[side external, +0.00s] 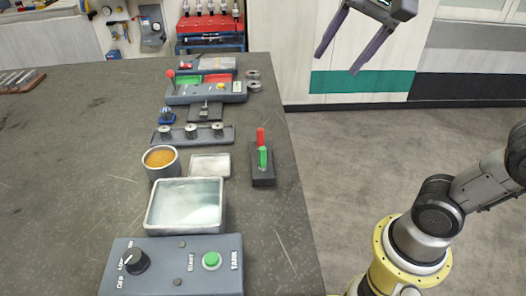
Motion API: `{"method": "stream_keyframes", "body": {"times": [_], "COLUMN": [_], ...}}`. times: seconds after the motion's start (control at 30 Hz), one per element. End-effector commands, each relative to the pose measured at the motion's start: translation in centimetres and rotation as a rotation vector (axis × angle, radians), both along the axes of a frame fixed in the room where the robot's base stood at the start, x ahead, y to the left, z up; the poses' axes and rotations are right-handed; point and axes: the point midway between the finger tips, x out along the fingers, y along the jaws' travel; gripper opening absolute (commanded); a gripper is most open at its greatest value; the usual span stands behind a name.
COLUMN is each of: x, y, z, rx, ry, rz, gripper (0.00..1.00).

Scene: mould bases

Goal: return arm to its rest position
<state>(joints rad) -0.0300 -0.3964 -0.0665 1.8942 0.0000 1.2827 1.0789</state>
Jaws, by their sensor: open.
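My gripper (344,52) hangs at the top of the side external view, high and to the right of the table. Its two long dark fingers are spread apart with nothing between them. It is clear of the table and touches nothing. Most of the arm between the gripper and its yellow-ringed base is outside the frame.
The dark table (80,160) carries a tank control box (172,270), a clear-topped square tank (186,206), a round pot (162,162), a peg tray (192,135), a holder with red and green handles (263,165) and a lever panel (206,93). Its left part is largely bare.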

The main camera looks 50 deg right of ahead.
Motion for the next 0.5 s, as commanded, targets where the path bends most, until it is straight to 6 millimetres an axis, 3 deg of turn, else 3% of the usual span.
{"method": "stream_keyframes", "body": {"times": [0.1,0.23,0.4,0.5], "x": [-3.9,-7.0,-9.0,-9.0], "y": [-0.5,-0.7,-0.8,-0.7], "z": [-3.6,-8.1,-13.5,-14.9], "rx": [-0.087,-0.196,-0.328,-0.388], "ry": [-0.031,-0.049,-0.036,-0.033], "rz": [0.169,0.378,0.661,0.792], "gripper": [0.71,0.71,0.71,0.71]}}
